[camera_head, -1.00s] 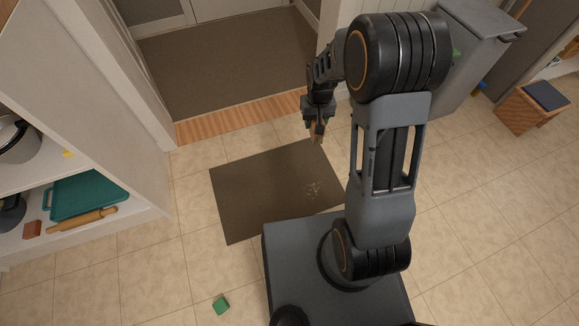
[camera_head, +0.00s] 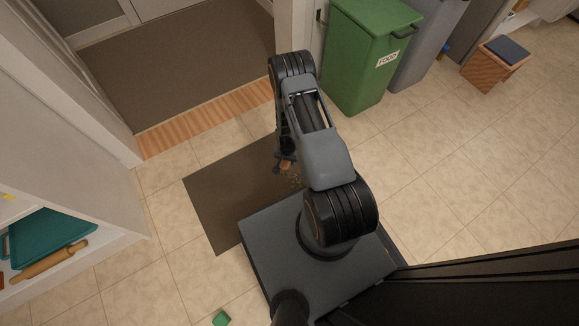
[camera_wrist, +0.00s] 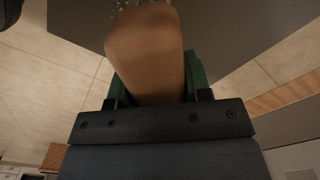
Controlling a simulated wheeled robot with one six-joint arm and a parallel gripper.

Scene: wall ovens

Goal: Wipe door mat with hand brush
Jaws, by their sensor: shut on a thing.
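The door mat (camera_head: 222,196) is a dark brown rectangle on the tiled floor, partly covered by my base and arm in the head view. My gripper (camera_head: 284,160) is low over the mat's upper right part, close to the crumbs. It is shut on the hand brush, whose brown wooden body (camera_wrist: 147,55) fills the middle of the wrist view between green finger pads. The bristles are not clearly seen, so I cannot tell whether they touch the mat. Some crumbs show beyond the brush at the wrist view's top edge.
A green food bin (camera_head: 362,55) and a grey bin (camera_head: 428,45) stand at upper right, with a wooden stool (camera_head: 494,66) beyond. A white shelf with a teal tray (camera_head: 50,240) and rolling pin (camera_head: 50,260) is at left. A green block (camera_head: 221,318) lies on the floor.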

